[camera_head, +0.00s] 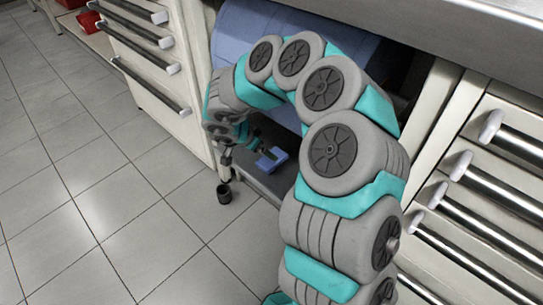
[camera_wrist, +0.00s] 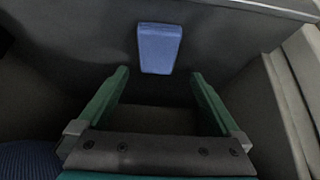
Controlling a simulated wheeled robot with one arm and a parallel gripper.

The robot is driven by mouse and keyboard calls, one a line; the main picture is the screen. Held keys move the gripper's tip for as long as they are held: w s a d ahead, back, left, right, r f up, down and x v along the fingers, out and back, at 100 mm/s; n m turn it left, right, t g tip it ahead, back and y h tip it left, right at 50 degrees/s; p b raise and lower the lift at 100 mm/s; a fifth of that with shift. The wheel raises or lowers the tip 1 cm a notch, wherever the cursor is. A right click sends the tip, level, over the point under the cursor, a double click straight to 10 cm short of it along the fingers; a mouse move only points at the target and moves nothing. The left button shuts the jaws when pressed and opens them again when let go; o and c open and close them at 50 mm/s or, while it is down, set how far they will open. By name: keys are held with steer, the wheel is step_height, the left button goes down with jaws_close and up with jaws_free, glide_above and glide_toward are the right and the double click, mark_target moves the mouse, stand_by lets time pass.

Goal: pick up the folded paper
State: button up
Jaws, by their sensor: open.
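The folded paper (camera_wrist: 159,48) appears as a small blue rectangle in the wrist view. It lies just beyond my fingertips, roughly centred between them, on a dark grey surface. In the head view the blue piece (camera_head: 271,160) is on the low dark shelf under the bench. My gripper (camera_wrist: 160,74) is open, with its two green fingers spread and nothing between them. In the head view my gripper (camera_head: 258,147) is small and partly hidden by my arm, close to the blue piece.
A large blue rounded thing (camera_head: 270,35) stands in the bay above the low shelf (camera_head: 278,186). Drawer cabinets flank the bay at left (camera_head: 150,70) and right (camera_head: 470,190). The tiled floor at left is clear.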

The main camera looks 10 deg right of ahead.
mark_target(269, 160)
steer(key=x, duration=0.2)
steer(key=b+x, duration=0.1)
steer(key=x, duration=0.1)
steer(key=s+b+x, duration=0.1)
steer(key=x, duration=0.2)
steer(key=shift+a+f, duration=0.15)
steer(key=shift+f, duration=0.1)
steer(key=shift+w+r, duration=0.1)
steer(key=c, duration=1.2)
steer(key=shift+r, duration=0.1)
steer(key=shift+c, duration=0.2)
step_height(269, 160, up, 4)
steer(key=shift+a+p, duration=0.1)
steer(key=shift+p, duration=0.8)
steer(key=s+a+p, duration=0.1)
steer(key=s+a, duration=0.9)
steer(key=a, duration=0.4)
steer(key=shift+a+f, duration=0.35)
steer(key=shift+a, duration=0.05)
